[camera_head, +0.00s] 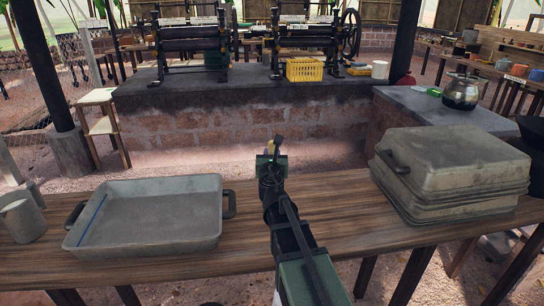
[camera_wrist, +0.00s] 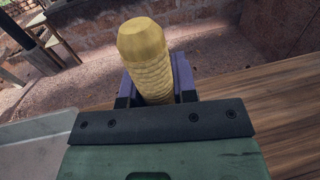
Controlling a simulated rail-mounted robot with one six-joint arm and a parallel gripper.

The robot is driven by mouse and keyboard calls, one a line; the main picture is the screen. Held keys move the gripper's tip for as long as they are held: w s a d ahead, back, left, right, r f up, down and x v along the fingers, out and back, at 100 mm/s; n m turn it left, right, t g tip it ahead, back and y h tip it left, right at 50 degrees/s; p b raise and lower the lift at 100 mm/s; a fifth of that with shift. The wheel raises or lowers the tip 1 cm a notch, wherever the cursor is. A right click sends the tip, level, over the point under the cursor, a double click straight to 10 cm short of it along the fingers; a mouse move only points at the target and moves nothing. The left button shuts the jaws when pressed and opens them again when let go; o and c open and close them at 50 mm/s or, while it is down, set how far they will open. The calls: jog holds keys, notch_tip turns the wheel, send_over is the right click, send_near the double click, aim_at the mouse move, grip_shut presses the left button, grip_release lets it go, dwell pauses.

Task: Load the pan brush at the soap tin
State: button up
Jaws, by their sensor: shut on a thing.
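My gripper (camera_head: 274,150) is over the far edge of the wooden table, near the middle of the head view. It is shut on a yellowish, rounded handle with a ridged wrap, which I take to be the pan brush (camera_wrist: 150,62). In the wrist view the handle stands up between the two dark fingers. Its bristles are hidden there. In the head view only a small yellowish part of it shows above my gripper. I cannot make out for sure which thing is the soap tin; a small green item (camera_head: 434,92) lies on the grey slab at right.
A grey two-handled pan (camera_head: 150,222) lies left on the wooden table (camera_head: 330,228), with a grey jug (camera_head: 22,218) beside it. Stacked pans (camera_head: 452,160) stand right. A metal pot (camera_head: 461,93) stands on the slab. Roller machines and a yellow crate (camera_head: 304,70) stand behind.

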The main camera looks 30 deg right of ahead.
jog(key=shift+f+b, duration=0.55)
dwell(1.2)
notch_tip(320, 180, up, 7)
jog(key=p, duration=0.7)
dwell(0.3)
